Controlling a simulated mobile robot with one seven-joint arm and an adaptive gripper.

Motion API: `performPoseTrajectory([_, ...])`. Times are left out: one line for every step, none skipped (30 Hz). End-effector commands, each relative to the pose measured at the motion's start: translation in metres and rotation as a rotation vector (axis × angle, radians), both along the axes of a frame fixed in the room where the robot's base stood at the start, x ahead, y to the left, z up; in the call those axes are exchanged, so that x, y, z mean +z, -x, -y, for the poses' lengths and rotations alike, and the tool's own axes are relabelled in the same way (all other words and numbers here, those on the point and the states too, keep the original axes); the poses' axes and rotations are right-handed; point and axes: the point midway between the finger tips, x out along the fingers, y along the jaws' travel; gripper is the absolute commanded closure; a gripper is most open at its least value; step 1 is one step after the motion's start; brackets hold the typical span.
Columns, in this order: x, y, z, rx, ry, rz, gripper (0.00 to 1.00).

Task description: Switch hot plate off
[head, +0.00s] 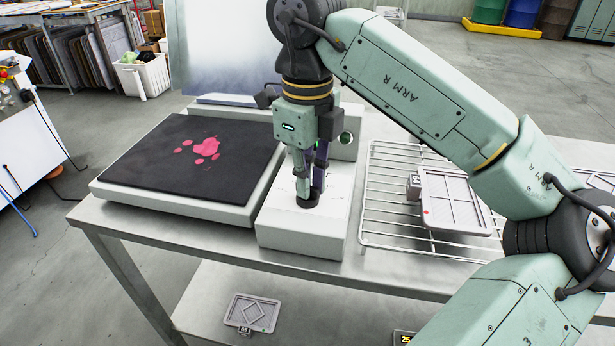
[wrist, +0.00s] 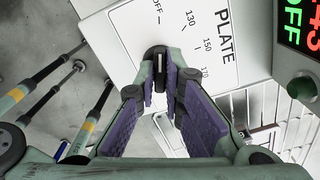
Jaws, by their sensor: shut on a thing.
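The hot plate has a dark square top (head: 150,165) with pink splotches and a white control box (head: 300,237) on its right side. A black knob (head: 307,200) stands on the box. My gripper (head: 309,182) points down over the box with its fingers shut on the knob. In the wrist view my purple-padded fingers (wrist: 161,95) close around the knob (wrist: 160,62). The dial face (wrist: 205,35) shows OFF, 130, 150 and 170 marks beside the knob. Which mark the knob points to is not clear. A display (wrist: 298,22) shows red digits and green OFF, partly cut off.
A wire rack (head: 385,215) with a grey framed plate (head: 455,200) lies right of the control box. A similar plate (head: 253,313) lies on the lower shelf. A raised shiny panel (head: 235,50) stands behind the hot plate. The table's front edge has bare metal.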

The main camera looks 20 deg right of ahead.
Motion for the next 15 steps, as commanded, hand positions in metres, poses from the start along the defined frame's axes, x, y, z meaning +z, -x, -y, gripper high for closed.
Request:
performPoseTrajectory([0.0007, -0.0001, 0.0001, -0.001, 0.0, 0.001, 1.0])
performPoseTrajectory([0.0007, -0.0001, 0.0001, -0.001, 0.0, 0.001, 1.0])
performPoseTrajectory([0.0007, -0.0001, 0.0001, -0.001, 0.0, 0.001, 0.9])
performPoseTrajectory([0.0007, -0.0001, 0.0001, -0.001, 0.0, 0.001, 0.88])
performPoseTrajectory([0.0007, -0.0001, 0.0001, -0.001, 0.001, 0.001, 0.86])
performPoseTrajectory([0.0006, -0.0001, 0.0001, -0.001, 0.001, 0.001, 0.83])
performPoseTrajectory([0.0006, -0.0001, 0.0001, -0.001, 0.001, 0.001, 0.81])
performPoseTrajectory([0.0005, -0.0001, 0.0001, -0.001, 0.001, 0.001, 0.79])
performPoseTrajectory([0.0004, -0.0001, 0.0001, -0.001, 0.001, 0.001, 0.76])
performPoseTrajectory([0.0004, -0.0001, 0.0001, -0.001, 0.001, 0.001, 0.74])
performPoseTrajectory([0.0003, -0.0001, 0.0001, -0.001, 0.001, 0.001, 0.72])
performPoseTrajectory([0.0003, -0.0001, 0.0001, -0.002, 0.001, 0.001, 0.7])
performPoseTrajectory([0.0003, -0.0001, 0.0001, -0.002, 0.001, 0.001, 0.69])
performPoseTrajectory([0.0002, -0.0001, 0.0001, -0.002, 0.0, 0.0, 0.69])
performPoseTrajectory([0.0002, -0.0001, 0.0001, -0.002, 0.0, 0.0, 0.69])
